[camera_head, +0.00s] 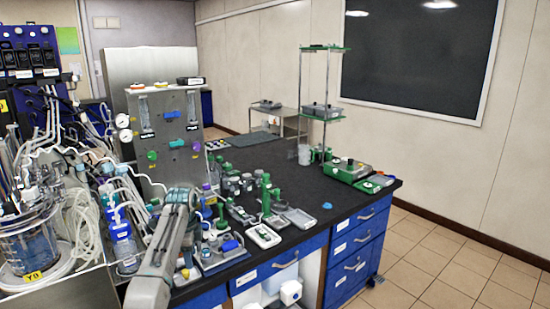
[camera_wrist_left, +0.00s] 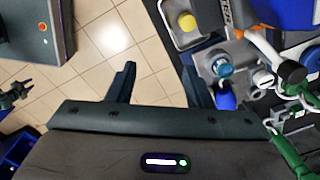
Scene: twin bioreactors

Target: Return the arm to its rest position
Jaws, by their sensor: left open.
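My left arm (camera_head: 163,250) comes in from the bottom left of the head view and rises over the front edge of the bench. Its gripper is hard to make out there among the equipment. In the left wrist view my left gripper (camera_wrist_left: 157,82) is open, its two dark fingers wide apart. Nothing is between the fingers but tiled floor. The right finger is close beside the grey trays and a blue-capped bottle (camera_wrist_left: 221,66) in that view; I cannot tell whether it touches them. A dark claw-like part at the left edge may be my right gripper (camera_wrist_left: 15,93).
The black bench (camera_head: 340,204) carries several small devices and trays near the arm. A glass vessel with tubing (camera_head: 30,245) stands at left, beside a grey panel with gauges (camera_head: 170,135). Tiled floor (camera_head: 440,262) is clear at right.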

